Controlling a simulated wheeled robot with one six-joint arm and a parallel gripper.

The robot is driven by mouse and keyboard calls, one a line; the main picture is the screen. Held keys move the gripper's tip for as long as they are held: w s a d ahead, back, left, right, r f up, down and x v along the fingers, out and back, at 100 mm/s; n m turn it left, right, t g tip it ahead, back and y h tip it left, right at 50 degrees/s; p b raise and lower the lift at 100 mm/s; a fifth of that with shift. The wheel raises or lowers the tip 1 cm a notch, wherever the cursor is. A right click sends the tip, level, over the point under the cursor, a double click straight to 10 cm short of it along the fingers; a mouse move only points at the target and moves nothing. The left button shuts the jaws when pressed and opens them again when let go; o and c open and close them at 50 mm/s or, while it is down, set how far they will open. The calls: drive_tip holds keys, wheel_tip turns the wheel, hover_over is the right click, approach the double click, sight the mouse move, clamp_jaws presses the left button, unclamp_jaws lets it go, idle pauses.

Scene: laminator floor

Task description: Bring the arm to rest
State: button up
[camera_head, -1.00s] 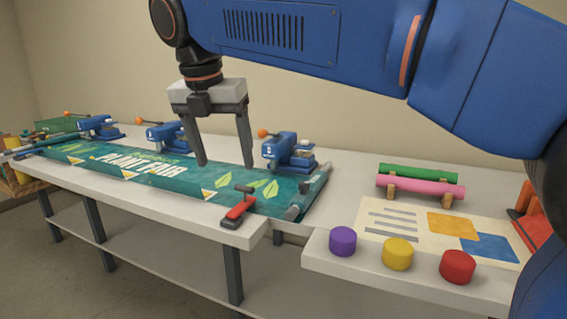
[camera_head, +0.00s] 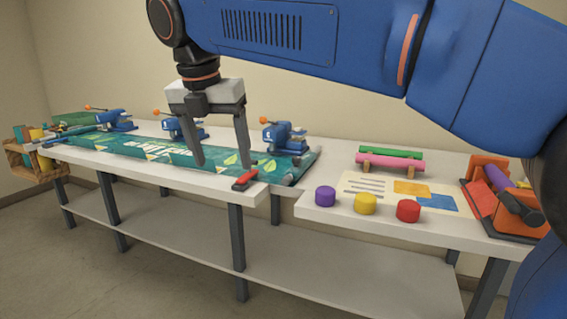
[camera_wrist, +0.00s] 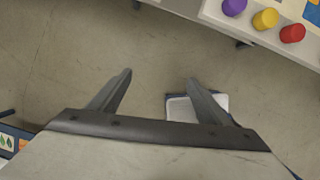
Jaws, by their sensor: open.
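My gripper (camera_head: 221,160) is open and empty, its two fingers pointing down. In the head view it overlaps the green banner (camera_head: 120,148) on the long white table, but the wrist view shows bare floor below the gripper (camera_wrist: 158,78), so it hangs in front of the table. My blue arm reaches across the top of the head view. Part of the banner's lettering is hidden behind my fingers.
Blue presses (camera_head: 284,135) line the table's back edge. Purple (camera_head: 325,196), yellow (camera_head: 365,203) and red (camera_head: 408,210) knobs, pink (camera_head: 390,164) and green rolls and an orange device (camera_head: 505,195) are to the right. A white tray (camera_wrist: 180,109) is below.

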drive_tip(key=s+d+f+m, duration=0.1)
drive_tip(key=d+f+m, duration=0.2)
drive_tip(key=d+m, duration=0.35)
drive_tip(key=d+f+m+y, duration=0.1)
drive_tip(key=d+f+m, duration=0.2)
drive_tip(key=d, duration=0.7)
drive_tip(key=s+d+f+m, duration=0.1)
drive_tip(key=d+f+m, duration=0.35)
drive_tip(key=d, duration=0.45)
drive_tip(key=s+d+f+m, duration=0.7)
drive_tip(key=d+f+m, duration=0.1)
drive_tip(key=f+m, duration=0.1)
drive_tip(key=s+d+f+m+t, duration=0.1)
drive_tip(key=s+d+f+m, duration=0.6)
drive_tip(key=f+m, duration=0.3)
drive_tip(key=shift+s+d+f+m+t, duration=0.2)
drive_tip(key=shift+d+m+t, duration=0.1)
drive_tip(key=shift+d, duration=0.2)
